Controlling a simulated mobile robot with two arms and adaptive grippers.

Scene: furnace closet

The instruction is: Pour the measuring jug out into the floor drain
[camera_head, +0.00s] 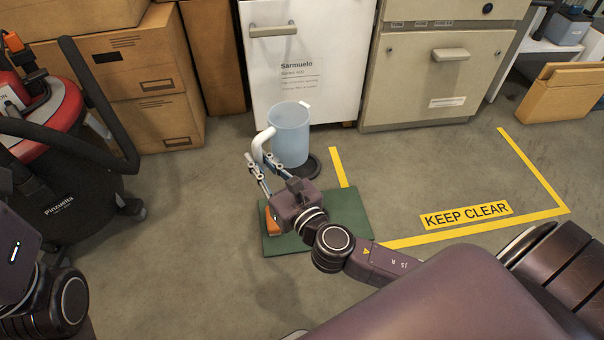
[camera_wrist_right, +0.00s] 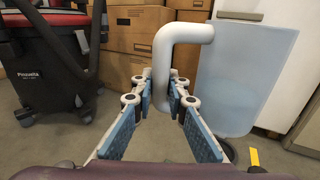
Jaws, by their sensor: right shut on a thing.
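The measuring jug (camera_head: 290,135) is a pale blue, see-through vessel with a white handle, and it looks upright. My right gripper (camera_head: 260,165) is shut on the jug's handle, to the left of its body. In the right wrist view the handle is between the fingers (camera_wrist_right: 162,90) and the jug's body (camera_wrist_right: 245,80) is on the right. A dark round piece on the floor, apparently the floor drain (camera_head: 313,168), shows beside and below the jug's base, partly hidden by it. I cannot tell how high the jug is. Only links of my left arm show.
A green mat (camera_head: 350,210) with an orange object (camera_head: 273,222) lies under my right wrist. A white cabinet (camera_head: 300,75) stands behind the jug. A red-and-black vacuum (camera_head: 75,190) and cardboard boxes (camera_head: 155,105) are on the left. The yellow-marked floor (camera_head: 465,216) on the right is clear.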

